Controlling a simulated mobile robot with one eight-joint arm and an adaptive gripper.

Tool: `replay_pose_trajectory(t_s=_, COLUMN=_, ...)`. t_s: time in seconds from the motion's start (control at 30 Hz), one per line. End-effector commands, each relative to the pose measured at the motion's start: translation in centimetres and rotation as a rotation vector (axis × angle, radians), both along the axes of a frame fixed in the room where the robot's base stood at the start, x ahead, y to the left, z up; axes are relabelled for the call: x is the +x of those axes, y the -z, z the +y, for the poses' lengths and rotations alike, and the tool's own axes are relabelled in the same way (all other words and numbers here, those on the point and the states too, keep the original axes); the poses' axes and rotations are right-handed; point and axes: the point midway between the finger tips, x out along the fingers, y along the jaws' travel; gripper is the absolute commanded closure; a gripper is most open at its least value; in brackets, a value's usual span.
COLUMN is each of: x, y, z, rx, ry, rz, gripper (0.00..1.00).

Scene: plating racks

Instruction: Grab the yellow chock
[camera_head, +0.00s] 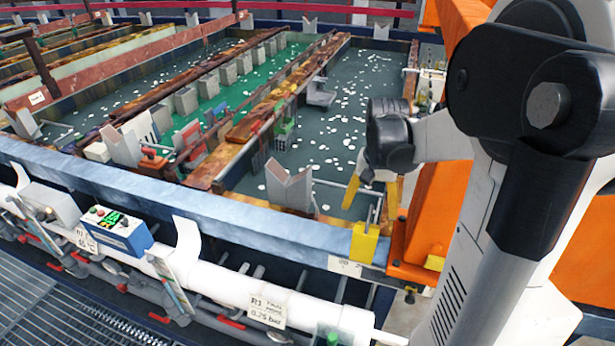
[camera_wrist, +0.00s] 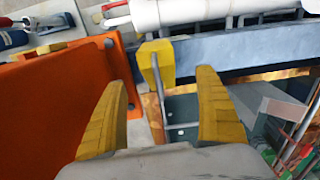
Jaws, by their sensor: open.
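The yellow chock (camera_head: 365,243) sits on the blue-grey rim beam of the tank, at its right end beside the orange structure. In the wrist view the yellow chock (camera_wrist: 156,62) shows upper centre, ahead of and between the fingertips, with a thin grey bar near it. My gripper (camera_head: 371,197) is above and behind the chock in the head view, pointing down, with its yellow fingers spread. In the wrist view my gripper (camera_wrist: 163,80) is open, with nothing between the finger pads. A gap to the chock seems to remain, but its depth is hard to judge.
The orange structure (camera_wrist: 70,95) stands close on the left in the wrist view. A grey V-shaped support (camera_head: 289,188) stands left of the gripper. White pipe (camera_head: 215,278) runs along the front. Tanks with dark liquid (camera_head: 345,120) lie behind.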

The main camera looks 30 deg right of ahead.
Motion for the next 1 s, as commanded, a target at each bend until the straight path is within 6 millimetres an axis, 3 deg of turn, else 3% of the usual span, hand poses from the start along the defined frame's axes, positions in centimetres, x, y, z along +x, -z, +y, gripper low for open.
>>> replay_pose_trajectory(t_s=0.1, x=-0.1, y=0.7, z=-0.8, rx=0.010, ry=0.026, rz=0.015, gripper=0.17)
replay_pose_trajectory(t_s=0.3, x=-0.1, y=4.2, z=-0.9, rx=0.010, ry=0.026, rz=0.016, gripper=0.17)
replay_pose_trajectory(t_s=0.57, x=0.1, y=6.6, z=-1.0, rx=0.010, ry=0.025, rz=0.015, gripper=0.17)
replay_pose_trajectory(t_s=0.8, x=0.6, y=10.3, z=-1.4, rx=0.009, ry=0.024, rz=0.014, gripper=0.17)
replay_pose_trajectory(t_s=1.0, x=0.5, y=11.0, z=-1.4, rx=0.009, ry=0.024, rz=0.014, gripper=0.17)
